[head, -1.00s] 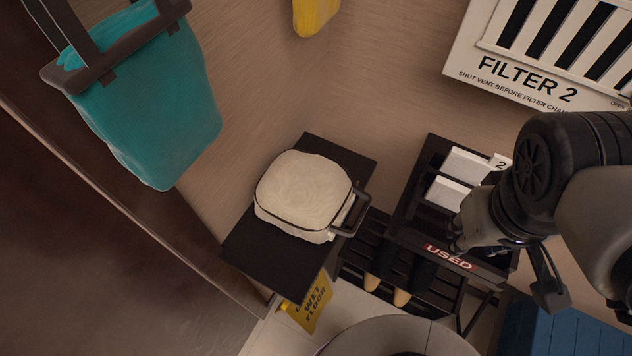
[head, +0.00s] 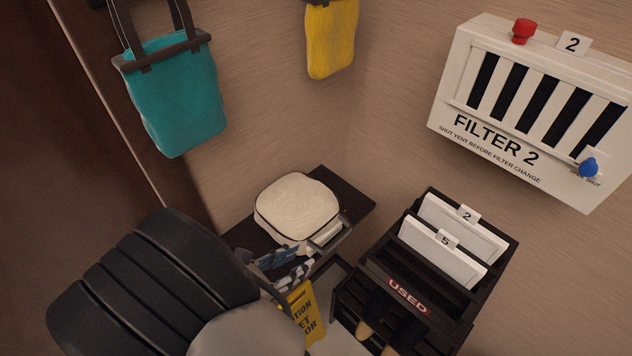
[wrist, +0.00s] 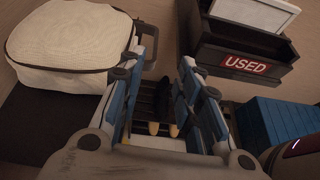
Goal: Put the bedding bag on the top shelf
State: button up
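The bedding bag (head: 297,205) is a cream, rounded zip bag with dark piping and a dark handle on its right front side. It lies on a black shelf board (head: 349,192). My gripper (head: 290,268) is at the bag's front, just below the handle in the head view. In the wrist view the bag (wrist: 62,38) fills the upper left, and my gripper (wrist: 166,50) has its blue-and-grey fingers apart with a gap between them. The handle (wrist: 151,52) shows beside the left fingertip. I cannot tell whether they touch. I cannot identify the top shelf.
A black rack marked USED (head: 408,295) holding white filters stands close to the right. A yellow wet-floor sign (head: 299,312) is below the board. Teal (head: 176,95) and yellow (head: 332,40) bags hang above. The FILTER 2 box (head: 530,110) is on the right wall.

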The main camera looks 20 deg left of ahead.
aim_at(336, 240)
jog(key=shift+n, duration=0.3)
jog(key=x, duration=1.1)
jog(key=shift+w+a+f+b, duration=0.25)
jog(key=shift+a+f+b, duration=0.05)
jog(key=shift+f, duration=0.2)
jog(key=x, duration=0.5)
jog(key=shift+w+d+f, duration=0.1)
jog(key=shift+d+f, duration=0.1)
jog(key=shift+f, duration=0.15)
jog(key=shift+c, duration=0.6)
grip_shut()
jog(key=shift+r, duration=0.1)
